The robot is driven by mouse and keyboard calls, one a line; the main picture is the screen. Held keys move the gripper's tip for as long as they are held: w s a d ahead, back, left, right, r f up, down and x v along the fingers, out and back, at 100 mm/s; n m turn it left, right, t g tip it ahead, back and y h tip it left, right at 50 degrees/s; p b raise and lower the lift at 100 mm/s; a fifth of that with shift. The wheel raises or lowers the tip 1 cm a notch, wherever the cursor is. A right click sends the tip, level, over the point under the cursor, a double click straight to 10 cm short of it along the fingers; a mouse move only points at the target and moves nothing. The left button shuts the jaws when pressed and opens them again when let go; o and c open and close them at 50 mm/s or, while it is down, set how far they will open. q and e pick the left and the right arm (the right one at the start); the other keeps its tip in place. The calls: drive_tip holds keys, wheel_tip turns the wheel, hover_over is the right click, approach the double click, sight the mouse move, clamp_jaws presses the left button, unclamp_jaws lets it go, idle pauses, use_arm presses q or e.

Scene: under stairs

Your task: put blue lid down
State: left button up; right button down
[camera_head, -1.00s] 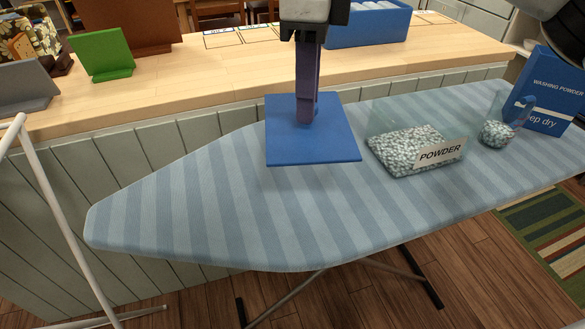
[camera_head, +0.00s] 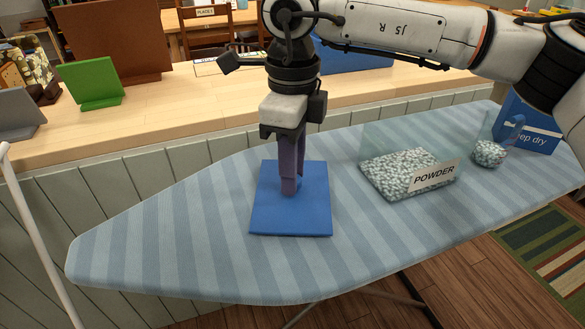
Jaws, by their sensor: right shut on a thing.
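The blue lid (camera_head: 290,218) is a flat square plate over the left-middle part of the striped ironing board (camera_head: 170,225). It looks level and at or very near the cloth; I cannot tell for sure whether it touches. My right gripper (camera_head: 290,188) points straight down and is shut on the lid's handle, which its purple fingers mostly hide. A clear box of powder (camera_head: 400,175) with a "POWDER" label stands to the right of the lid, apart from it. My left gripper is not in view.
A scoop with powder (camera_head: 489,152) and a blue washing powder box (camera_head: 530,128) stand at the board's right end, partly behind my right arm. A green stand (camera_head: 92,82) is on the wooden counter (camera_head: 190,100) behind. The board's left end is clear.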

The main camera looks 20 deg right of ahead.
drive_tip(key=shift+f, duration=0.2)
drive_tip(key=c, duration=1.5)
unclamp_jaws()
drive_tip(key=shift+r, duration=0.1)
wheel_tip(320, 180, up, 12)
drive_tip(key=shift+r+p, duration=0.15)
drive_tip(key=shift+p, duration=0.35)
